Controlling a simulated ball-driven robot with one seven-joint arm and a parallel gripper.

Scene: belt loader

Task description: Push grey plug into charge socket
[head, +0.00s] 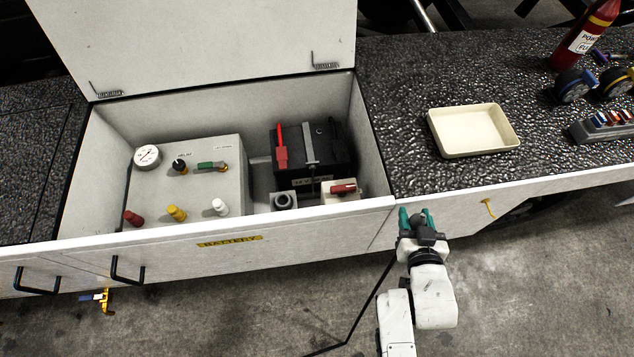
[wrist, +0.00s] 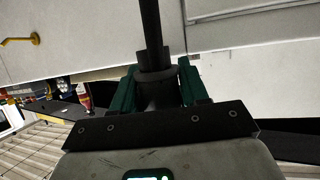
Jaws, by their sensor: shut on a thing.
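My gripper (head: 416,216) has green fingers and is at the front of the white cabinet, right of the open compartment. It is shut on the dark grey plug, which sits between the green fingers in the wrist view (wrist: 155,76). A thick black cable (wrist: 150,25) runs from the plug, and in the head view it hangs down to the floor. A small grey block with a round dark opening, seemingly the charge socket (head: 284,201), stands in the compartment in front of the black battery (head: 312,150). The plug is well apart from it, to the right.
The compartment's front wall (head: 330,215) stands between my gripper and the socket. A red switch (head: 343,188) is right of the socket. A grey panel (head: 190,185) with a gauge and knobs is left. The lid (head: 200,40) is up. A cream tray (head: 440,148) lies on the dark top.

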